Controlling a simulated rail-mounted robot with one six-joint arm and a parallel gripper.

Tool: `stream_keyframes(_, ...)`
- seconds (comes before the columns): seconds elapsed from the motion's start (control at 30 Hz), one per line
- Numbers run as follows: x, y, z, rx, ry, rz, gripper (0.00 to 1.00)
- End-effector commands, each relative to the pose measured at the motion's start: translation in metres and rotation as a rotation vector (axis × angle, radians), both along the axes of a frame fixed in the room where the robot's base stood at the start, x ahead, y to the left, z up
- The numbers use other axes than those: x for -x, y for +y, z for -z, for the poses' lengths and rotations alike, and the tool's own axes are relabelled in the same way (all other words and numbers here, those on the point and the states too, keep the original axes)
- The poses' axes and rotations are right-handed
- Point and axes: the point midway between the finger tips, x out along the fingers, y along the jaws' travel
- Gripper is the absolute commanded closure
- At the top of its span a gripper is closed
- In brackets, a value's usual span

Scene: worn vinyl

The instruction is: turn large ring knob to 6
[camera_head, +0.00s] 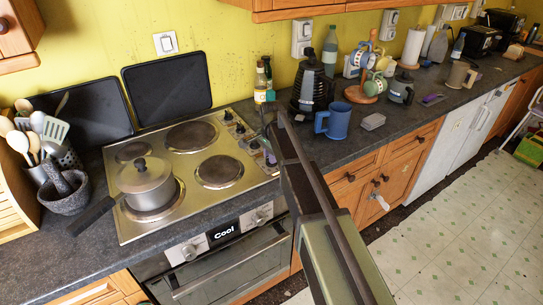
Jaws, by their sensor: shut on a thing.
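The steel hob (175,232) has a row of small dark control knobs (240,129) along its right edge. Their markings are too small to read, so I cannot tell any knob's setting or which one is the large ring knob. My gripper (269,142) is at the right edge of the hob, at the near end of this row. It is shut on a hob knob, which its fingers and my arm mostly hide. The hob has several dark rings; a large one is at the back (192,135), and another ring (220,170) is at the front right.
A lidded saucepan (147,186) stands on the front left ring, its handle pointing front left. A blue mug (333,121), a dark kettle (312,85) and bottles (260,87) stand right of and behind my gripper. The oven front (225,272) is below the hob.

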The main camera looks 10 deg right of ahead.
Motion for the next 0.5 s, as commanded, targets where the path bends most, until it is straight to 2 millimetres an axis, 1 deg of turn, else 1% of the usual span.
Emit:
stream_keyframes(0.2, 0.0006, -0.0001, 0.0002, 0.000, 0.001, 0.062, 1.00)
stream_keyframes(0.5, 0.0005, 0.0000, 0.0002, 0.000, 0.001, 0.081, 1.00)
